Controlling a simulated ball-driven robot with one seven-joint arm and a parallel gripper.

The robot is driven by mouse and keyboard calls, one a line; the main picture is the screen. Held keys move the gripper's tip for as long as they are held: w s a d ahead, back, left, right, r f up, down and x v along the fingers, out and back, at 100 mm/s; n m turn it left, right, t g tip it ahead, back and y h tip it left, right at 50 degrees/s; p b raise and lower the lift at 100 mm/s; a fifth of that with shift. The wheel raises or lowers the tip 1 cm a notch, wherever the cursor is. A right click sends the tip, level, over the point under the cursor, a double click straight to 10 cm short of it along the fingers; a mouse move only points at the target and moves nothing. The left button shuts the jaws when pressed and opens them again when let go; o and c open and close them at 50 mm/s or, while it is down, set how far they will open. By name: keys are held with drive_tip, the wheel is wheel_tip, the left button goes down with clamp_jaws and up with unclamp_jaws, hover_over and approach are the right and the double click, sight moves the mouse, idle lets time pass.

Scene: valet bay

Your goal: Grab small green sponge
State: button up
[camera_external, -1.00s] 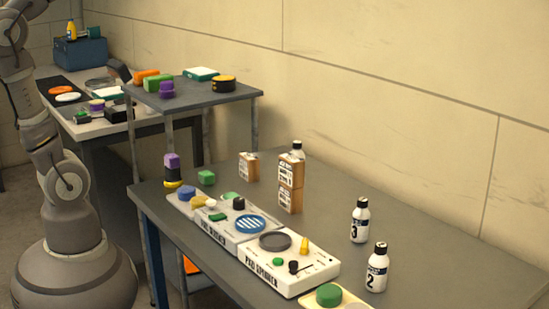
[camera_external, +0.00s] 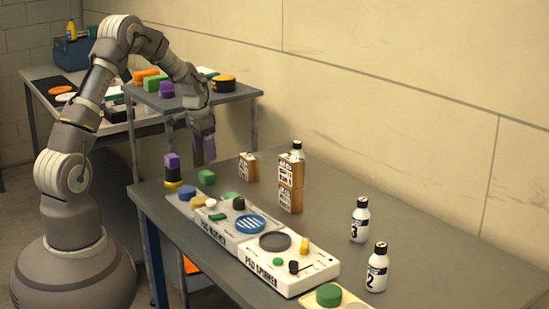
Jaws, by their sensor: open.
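A small green block (camera_external: 207,177), which looks like the small green sponge, lies on the grey table near its far left part. My gripper (camera_external: 205,160) points down just above it, apart from it as far as I can see. The gripper is open, with nothing visible between its fingers. A larger green block (camera_external: 155,83) lies on the raised shelf behind.
A stack with a purple top (camera_external: 172,160) stands close left of the green block. Cardboard boxes (camera_external: 290,185) stand to the right. White machines (camera_external: 290,265) with pads and knobs lie in front. Bottles (camera_external: 360,220) stand farther right. The table's back right is clear.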

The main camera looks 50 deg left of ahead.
sight(206, 172)
wheel_tip(206, 172, down, 9)
drive_tip(key=b, duration=0.3)
drive_tip(key=shift+w+b, duration=0.15)
drive_tip(key=shift+b, duration=0.15)
drive_tip(key=shift+r, duration=0.1)
drive_tip(key=c, duration=1)
